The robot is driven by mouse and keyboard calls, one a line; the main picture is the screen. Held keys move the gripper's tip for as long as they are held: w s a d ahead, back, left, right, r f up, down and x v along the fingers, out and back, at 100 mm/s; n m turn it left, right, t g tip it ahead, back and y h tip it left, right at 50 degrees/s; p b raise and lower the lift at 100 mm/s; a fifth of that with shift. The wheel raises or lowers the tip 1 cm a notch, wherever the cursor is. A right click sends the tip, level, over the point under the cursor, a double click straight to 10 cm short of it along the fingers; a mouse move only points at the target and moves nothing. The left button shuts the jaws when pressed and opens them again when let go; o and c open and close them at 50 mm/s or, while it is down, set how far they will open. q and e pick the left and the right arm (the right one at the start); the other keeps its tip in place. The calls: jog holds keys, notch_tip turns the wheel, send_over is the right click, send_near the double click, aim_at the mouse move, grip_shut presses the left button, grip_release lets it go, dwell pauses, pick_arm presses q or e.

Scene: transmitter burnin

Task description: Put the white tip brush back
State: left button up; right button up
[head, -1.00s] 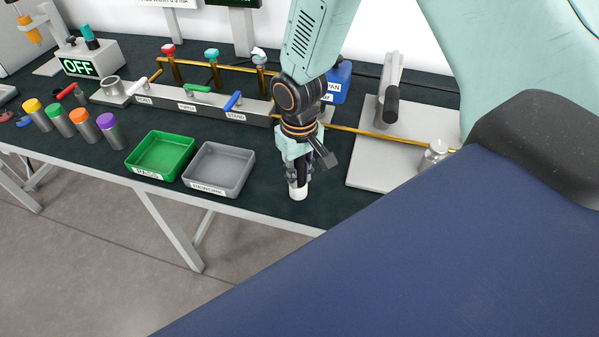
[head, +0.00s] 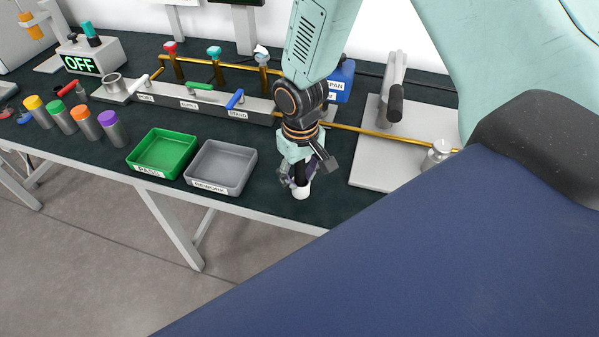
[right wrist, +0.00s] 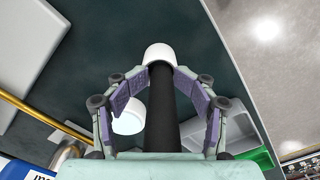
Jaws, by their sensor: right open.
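The white tip brush (head: 300,193) has a dark handle and stands about upright, white end down, near the table's front edge. In the right wrist view its black handle runs away from the camera to the white end (right wrist: 160,54). My right gripper (head: 299,178) is over it, with the fingers spread on either side of the handle. The right gripper (right wrist: 163,82) looks open, with gaps beside the handle. Another white round thing (right wrist: 128,120) shows behind the left-hand finger; I cannot tell what it is. My left gripper is not in view.
A grey tray (head: 247,182) and a green tray (head: 133,158) stand left of the gripper. Behind is a grey manifold bar (head: 160,99) with handles and posts. A white base plate (head: 372,173) lies to the right. A blue container (head: 343,82) stands behind the arm.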

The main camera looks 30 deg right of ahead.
jog(key=shift+s, duration=0.3)
jog(key=shift+w, duration=0.15)
jog(key=shift+w+r, duration=0.1)
jog(key=shift+r, duration=0.1)
dwell(0.4)
jog(key=shift+r, duration=0.35)
notch_tip(320, 180, up, 12)
jog(key=shift+r+p, duration=0.2)
jog(key=shift+p, duration=0.8)
dwell(0.3)
